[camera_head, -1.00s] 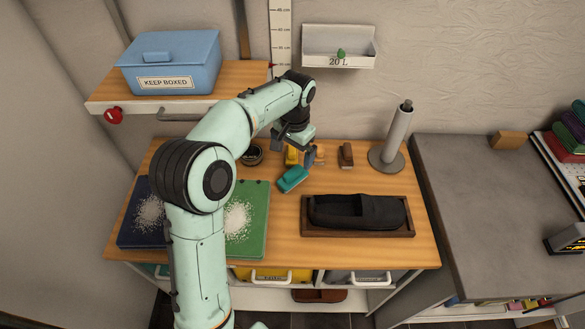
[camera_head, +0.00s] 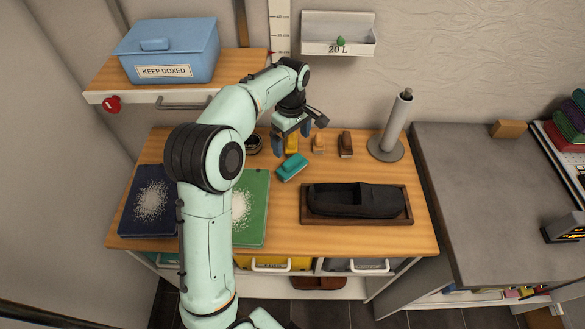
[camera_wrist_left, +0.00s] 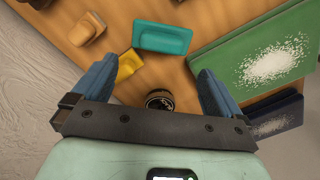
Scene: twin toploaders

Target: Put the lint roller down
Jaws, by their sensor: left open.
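My left gripper (camera_head: 292,138) is open above the back of the wooden worktop, with its two blue fingers apart; it also shows in the left wrist view (camera_wrist_left: 155,78). Nothing shows between the fingers at their tips. I cannot pick out a lint roller for certain. A teal block (camera_head: 292,168) lies on the worktop in front of the gripper, and in the wrist view (camera_wrist_left: 162,38) it is beyond the fingertips. A yellow piece (camera_head: 292,144) lies just behind the teal block, partly hidden by the gripper. My right gripper is out of view.
A round dark tin (camera_head: 254,145) and small wooden brushes (camera_head: 346,145) stand at the back. Green (camera_head: 257,220) and navy (camera_head: 135,222) mats hold white grains. A grey roll on a stand (camera_head: 396,125) is at right.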

